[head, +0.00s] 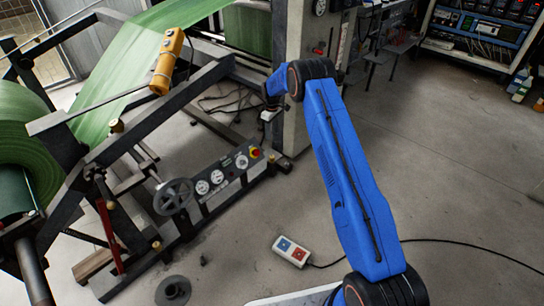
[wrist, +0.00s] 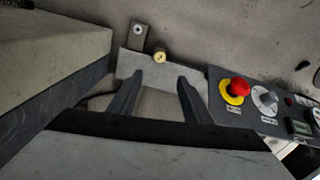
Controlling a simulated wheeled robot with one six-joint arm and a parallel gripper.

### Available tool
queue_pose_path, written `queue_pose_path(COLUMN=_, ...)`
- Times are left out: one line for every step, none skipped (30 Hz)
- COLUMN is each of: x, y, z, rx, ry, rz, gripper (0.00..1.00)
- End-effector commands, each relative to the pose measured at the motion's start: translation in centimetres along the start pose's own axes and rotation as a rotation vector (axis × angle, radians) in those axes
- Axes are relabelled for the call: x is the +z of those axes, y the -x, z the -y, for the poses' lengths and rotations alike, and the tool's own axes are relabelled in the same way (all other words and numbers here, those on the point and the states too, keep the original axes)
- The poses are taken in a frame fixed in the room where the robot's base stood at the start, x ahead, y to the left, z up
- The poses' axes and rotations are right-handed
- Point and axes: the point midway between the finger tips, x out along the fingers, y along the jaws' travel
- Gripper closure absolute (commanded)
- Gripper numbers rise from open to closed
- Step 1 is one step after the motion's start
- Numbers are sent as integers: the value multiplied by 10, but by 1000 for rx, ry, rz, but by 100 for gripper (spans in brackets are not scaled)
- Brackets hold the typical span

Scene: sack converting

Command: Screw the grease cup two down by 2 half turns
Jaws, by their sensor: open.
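A small round brass cup (wrist: 160,57), which looks like a grease cup, sits on a light grey plate (wrist: 150,68) in the wrist view. No number on it can be read. My gripper (wrist: 159,77) is open, with its two dark fingers apart and nothing between them. The cup appears just beyond the fingertips, roughly centred between them, and apart from them. In the head view brass fittings show on the machine frame, one on the upper beam (head: 116,125) and one lower down (head: 156,245); I cannot tell which cup the wrist view shows.
A control panel with a red button (wrist: 237,87) and a grey knob (wrist: 265,99) lies right of my fingers. A large pale block (wrist: 55,60) is at left. In the head view a handwheel (head: 173,196) and a pendant (head: 291,251) stand out; the right floor is mostly clear.

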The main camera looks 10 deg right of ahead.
Motion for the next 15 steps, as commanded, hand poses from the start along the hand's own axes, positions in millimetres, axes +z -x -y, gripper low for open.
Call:
queue_pose_path(x=0, y=0, z=0, rx=0, ry=86, rz=0, gripper=55)
queue_pose_path(x=0, y=0, z=0, rx=0, ry=142, rz=0, gripper=55)
queue_pose_path(x=0, y=0, z=0, rx=0, ry=216, rz=0, gripper=55)
queue_pose_path(x=0, y=0, z=1, rx=0, ry=273, rz=0, gripper=55)
queue_pose_path(x=0, y=0, z=1, rx=0, ry=329, rz=0, gripper=55)
queue_pose_path(x=0, y=0, z=1, rx=0, ry=404, rz=0, gripper=55)
queue_pose_path(x=0, y=0, z=1, rx=0, ry=460, rz=0, gripper=55)
queue_pose_path(x=0, y=0, z=1, rx=0, ry=516, rz=0, gripper=55)
queue_pose_path(x=0, y=0, z=1, rx=0, ry=591, rz=0, gripper=55)
queue_pose_path(x=0, y=0, z=1, rx=0, ry=647, rz=0, gripper=55)
queue_pose_path(x=0, y=0, z=1, rx=0, ry=703, rz=0, gripper=55)
queue_pose_path(x=0, y=0, z=2, rx=0, ry=775, rz=0, gripper=55)
queue_pose_path(x=0, y=0, z=2, rx=0, ry=827, rz=0, gripper=55)
queue_pose_path(x=0, y=0, z=2, rx=0, ry=877, rz=0, gripper=55)
queue_pose_path(x=0, y=0, z=2, rx=0, ry=939, rz=0, gripper=55)
